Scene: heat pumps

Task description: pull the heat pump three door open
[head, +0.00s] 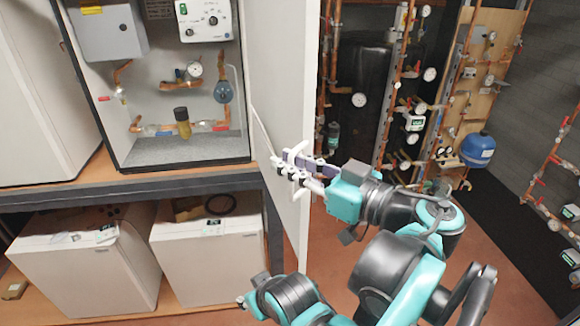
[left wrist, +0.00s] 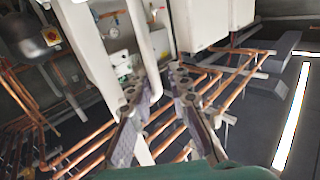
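A white door panel (head: 276,72) stands swung out at the right side of the open white cabinet (head: 190,150), whose pipes and gauges show. A thin curved white bar, which looks like its handle (head: 262,132), runs along the panel. My left gripper (head: 290,166) is at the panel near the bar's lower end, its fingers in front of the white face. In the left wrist view, a white bar (left wrist: 142,45) passes between the spread fingers of my left gripper (left wrist: 157,82), with a gap at the right finger. Contact is unclear.
Two white boxes (head: 85,265) sit on the lower shelf below the cabinet. A closed white unit (head: 40,100) stands at the left. Behind the door are boards with copper pipes and gauges (head: 410,110) and a blue tank (head: 478,150). Reddish floor (head: 345,262) is bare near the door.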

